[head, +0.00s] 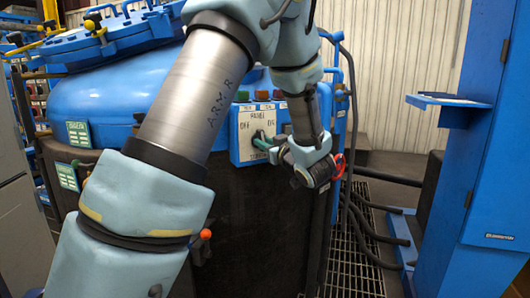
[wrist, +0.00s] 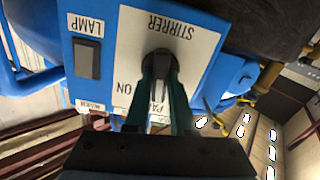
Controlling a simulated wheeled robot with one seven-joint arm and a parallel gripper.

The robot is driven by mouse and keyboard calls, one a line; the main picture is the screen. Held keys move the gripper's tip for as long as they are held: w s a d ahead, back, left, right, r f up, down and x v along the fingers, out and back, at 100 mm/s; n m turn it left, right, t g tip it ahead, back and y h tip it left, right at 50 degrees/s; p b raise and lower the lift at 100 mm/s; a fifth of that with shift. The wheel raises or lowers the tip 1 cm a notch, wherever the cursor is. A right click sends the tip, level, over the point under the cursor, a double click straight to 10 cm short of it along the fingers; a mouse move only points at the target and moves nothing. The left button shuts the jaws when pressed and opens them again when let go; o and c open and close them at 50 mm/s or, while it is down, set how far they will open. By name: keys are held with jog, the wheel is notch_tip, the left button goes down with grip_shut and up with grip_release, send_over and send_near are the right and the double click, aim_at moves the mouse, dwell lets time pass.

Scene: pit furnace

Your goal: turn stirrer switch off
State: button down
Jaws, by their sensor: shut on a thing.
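The stirrer switch is a dark rotary knob (wrist: 158,92) on a white control panel (head: 246,152). In the wrist view the panel is upside down, with the STIRRER label just above the knob. My gripper (wrist: 160,68) has its two dark green fingers closed on either side of the knob, and the knob's bar runs up and down between them. In the head view my gripper (head: 262,141) reaches the panel from the right. OFF is printed on the panel's left and ON on its right. The fingers partly hide the knob, so its exact setting cannot be told.
Coloured buttons (head: 262,95) line the top of the panel's box. The blue furnace vessel (head: 95,95) stands behind my arm. A blue cabinet (head: 493,150) stands at right, with hoses and floor grating (head: 355,260) between.

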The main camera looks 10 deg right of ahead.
jog(key=shift+a+f+n+b, duration=0.1)
jog(key=shift+f+n+b, duration=0.05)
jog(key=shift+n+b, duration=3.35)
jog(key=c, duration=0.8)
grip_release()
jog(key=shift+o, duration=0.2)
jog(key=shift+s, duration=0.1)
jog(key=v, duration=1)
jog(key=shift+s+p, duration=0.3)
